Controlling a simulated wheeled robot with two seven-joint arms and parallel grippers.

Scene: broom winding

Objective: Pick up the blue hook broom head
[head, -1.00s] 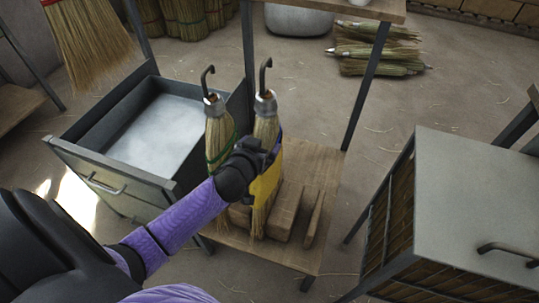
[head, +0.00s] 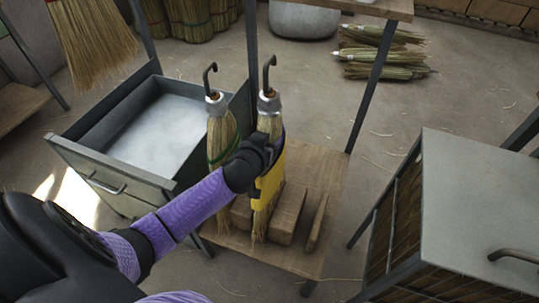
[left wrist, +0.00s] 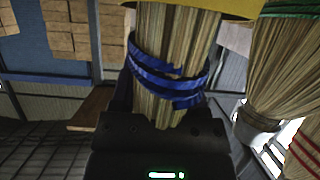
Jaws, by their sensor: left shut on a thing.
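The blue hook broom head (head: 269,122) is a straw bundle with a grey metal collar, a dark hook on top, a blue band and a yellow wrap. It stands nearly upright at the wooden lower shelf. My left gripper (head: 265,150) is shut on it around its upper part. In the left wrist view, the broom head (left wrist: 165,70) shows blue bands and fills the space in front of my gripper (left wrist: 165,100). The fingertips are partly hidden by the straw. My right gripper is not in view.
A green-banded hook broom head (head: 221,130) stands close on the left. Wooden blocks (head: 287,213) lie on the shelf (head: 325,165) at the right. An open metal drawer (head: 70,150) is at the left, a grey-topped cabinet (head: 480,190) at the right.

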